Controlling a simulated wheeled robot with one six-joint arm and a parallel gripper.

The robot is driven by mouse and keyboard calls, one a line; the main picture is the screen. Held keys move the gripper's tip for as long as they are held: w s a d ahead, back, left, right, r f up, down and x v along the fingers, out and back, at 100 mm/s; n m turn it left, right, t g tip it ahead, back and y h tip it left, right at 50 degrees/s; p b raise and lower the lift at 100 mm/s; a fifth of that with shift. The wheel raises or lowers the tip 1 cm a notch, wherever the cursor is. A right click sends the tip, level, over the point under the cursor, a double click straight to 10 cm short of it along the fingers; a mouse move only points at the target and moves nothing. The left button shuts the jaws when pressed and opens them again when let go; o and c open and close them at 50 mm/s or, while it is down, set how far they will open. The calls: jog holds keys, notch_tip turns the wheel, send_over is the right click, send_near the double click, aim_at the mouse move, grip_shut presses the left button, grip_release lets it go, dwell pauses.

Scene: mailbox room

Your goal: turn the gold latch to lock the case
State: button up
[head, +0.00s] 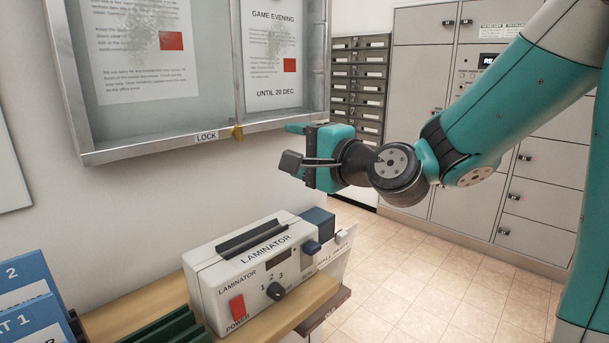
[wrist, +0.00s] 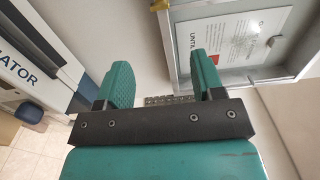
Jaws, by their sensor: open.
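The notice case (head: 200,146) is a metal-framed glass case on the wall at the upper left of the head view. Its lower corner also shows in the wrist view (wrist: 262,75). The gold latch (head: 237,132) sits on the bottom rail, just right of the "LOCK" label (head: 206,138).
A white laminator (head: 262,262) stands on a wooden shelf (head: 315,300) below the case. Blue binders (head: 30,300) are at the lower left. Grey lockers (head: 545,200) and small mailboxes (head: 358,85) stand at the back. The tiled floor (head: 420,280) at right is clear.

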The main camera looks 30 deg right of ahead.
jog(key=shift+s+d+b, duration=0.2)
jog(key=shift+s+b, duration=0.35)
jog(key=shift+b, duration=0.1)
jog(key=s+a+f+n+g+y+p, duration=0.2)
jog(key=s+a+f+n+g+y, duration=0.1)
jog(key=s+a+n+g, duration=0.25)
jog(key=s+a+f+n+g+h+p, duration=0.1)
jog(key=s+a+f+n+g+h, duration=0.1)
jog(key=s+n+g, duration=0.4)
jog(key=s+a+f+n+g+h+p, duration=0.1)
jog(key=s+f+n+g, duration=0.4)
jog(key=s+n, duration=0.5)
jog(key=shift+s+a+g+h, duration=0.3)
jog(key=shift+a+g+h, duration=0.05)
jog(key=shift+a+h, duration=0.4)
